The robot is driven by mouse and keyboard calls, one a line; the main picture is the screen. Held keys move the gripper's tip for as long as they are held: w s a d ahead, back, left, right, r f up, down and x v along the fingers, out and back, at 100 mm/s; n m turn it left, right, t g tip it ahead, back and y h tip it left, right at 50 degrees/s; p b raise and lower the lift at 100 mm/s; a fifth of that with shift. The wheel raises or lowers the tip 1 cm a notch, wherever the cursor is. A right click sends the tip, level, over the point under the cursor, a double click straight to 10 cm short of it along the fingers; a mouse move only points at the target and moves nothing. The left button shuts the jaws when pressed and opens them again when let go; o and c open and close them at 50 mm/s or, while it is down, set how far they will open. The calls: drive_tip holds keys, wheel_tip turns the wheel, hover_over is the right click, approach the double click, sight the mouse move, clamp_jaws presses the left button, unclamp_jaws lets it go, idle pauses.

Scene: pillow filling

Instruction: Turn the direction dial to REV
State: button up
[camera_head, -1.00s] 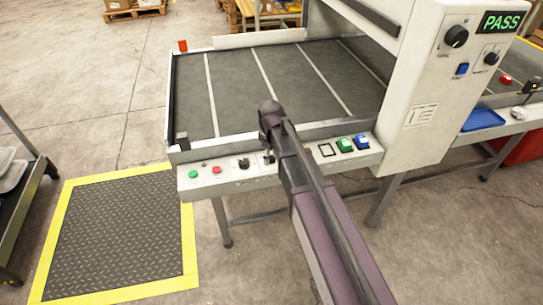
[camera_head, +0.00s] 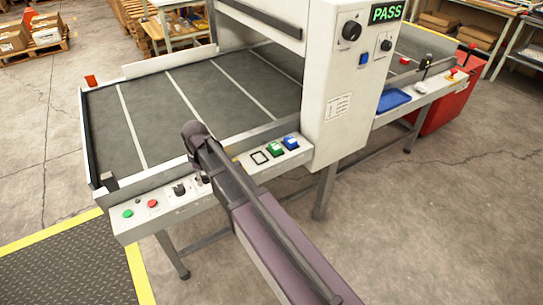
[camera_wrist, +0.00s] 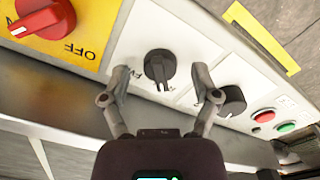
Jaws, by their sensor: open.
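The direction dial (camera_wrist: 159,66) is a black knob on the white control panel, in the middle of the wrist view. Letters starting "FW" show at its lower left; no REV marking is readable. Its ridge runs roughly up and down in the picture. My gripper (camera_wrist: 160,78) is open, with one finger on each side of the dial and a gap visible on both sides.
A second black knob (camera_wrist: 232,100), a red button (camera_wrist: 264,116) and a green button (camera_wrist: 286,127) lie right of the dial. A red rotary switch (camera_wrist: 42,18) on a yellow OFF plate is at left.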

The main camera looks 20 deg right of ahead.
drive_tip(key=m, duration=0.3)
drive_tip(key=shift+m, duration=0.4)
drive_tip(key=m, duration=0.3)
drive_tip(key=shift+m, duration=0.3)
drive_tip(key=m, duration=0.3)
drive_tip(key=shift+m, duration=0.4)
drive_tip(key=m, duration=0.3)
drive_tip(key=shift+m, duration=0.3)
wheel_tip(320, 180, up, 14)
drive_tip(key=p, duration=1.4)
drive_tip(key=s+d+r+n+p, duration=0.2)
drive_tip(key=s+d, duration=0.5)
drive_tip(key=d, duration=0.3)
drive_tip(key=s+d+r+n+p, duration=0.1)
drive_tip(key=s+d+n, duration=0.1)
drive_tip(key=s+d, duration=0.5)
drive_tip(key=shift+s+d+r+n+p, duration=0.35)
drive_tip(key=shift+d+r+n+p, duration=0.05)
drive_tip(key=shift+d, duration=0.95)
